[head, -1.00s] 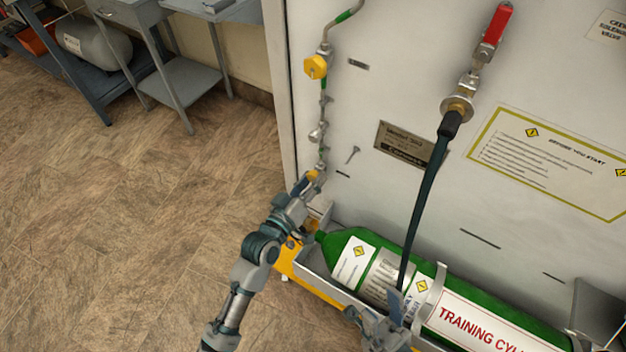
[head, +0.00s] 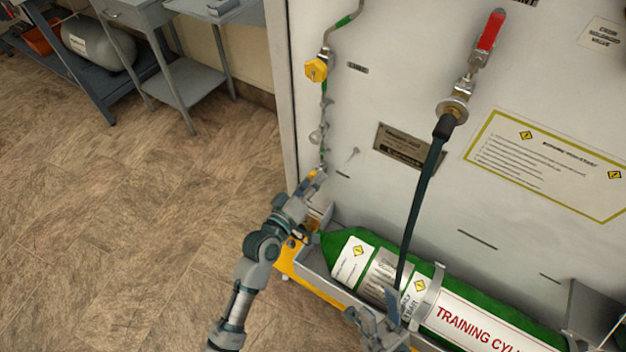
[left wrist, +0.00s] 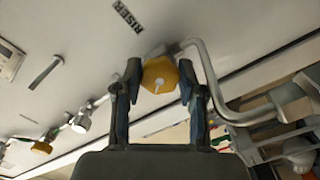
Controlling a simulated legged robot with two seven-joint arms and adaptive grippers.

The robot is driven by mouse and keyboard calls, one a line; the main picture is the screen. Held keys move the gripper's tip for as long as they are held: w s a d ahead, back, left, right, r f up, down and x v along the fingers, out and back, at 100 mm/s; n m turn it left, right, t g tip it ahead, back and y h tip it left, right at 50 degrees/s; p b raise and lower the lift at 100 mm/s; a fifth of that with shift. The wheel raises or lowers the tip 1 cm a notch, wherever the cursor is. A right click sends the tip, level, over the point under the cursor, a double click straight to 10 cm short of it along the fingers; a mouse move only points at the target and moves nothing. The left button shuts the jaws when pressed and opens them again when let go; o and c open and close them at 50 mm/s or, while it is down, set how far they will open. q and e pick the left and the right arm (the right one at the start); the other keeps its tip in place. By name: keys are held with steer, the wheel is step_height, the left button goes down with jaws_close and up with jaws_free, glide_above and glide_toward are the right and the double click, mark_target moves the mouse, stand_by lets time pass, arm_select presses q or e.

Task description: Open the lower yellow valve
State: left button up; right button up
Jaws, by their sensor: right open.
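The lower yellow valve (head: 313,174) is on the thin pipe at the panel's left edge, mostly hidden by my left gripper (head: 309,183) in the head view. In the left wrist view its yellow knob (left wrist: 158,72) sits between the two fingertips of my left gripper (left wrist: 160,82). The fingers are apart, one on each side, with narrow gaps showing; I cannot tell any contact. The upper yellow valve (head: 316,70) is higher on the same pipe. My right gripper (head: 393,308) is open and empty, in front of the green training cylinder (head: 485,300).
A dark hose (head: 421,190) hangs from the fitting below a red-handled valve (head: 487,38) down to the cylinder area. A bent metal pipe (left wrist: 212,85) runs close to the left gripper's right finger. The floor at the left is clear.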

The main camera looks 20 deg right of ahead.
arm_select(q)
steer(key=o, duration=0.4)
steer(key=shift+w+a+f, duration=0.15)
steer(key=shift+f, duration=0.05)
steer(key=shift+o, duration=0.2)
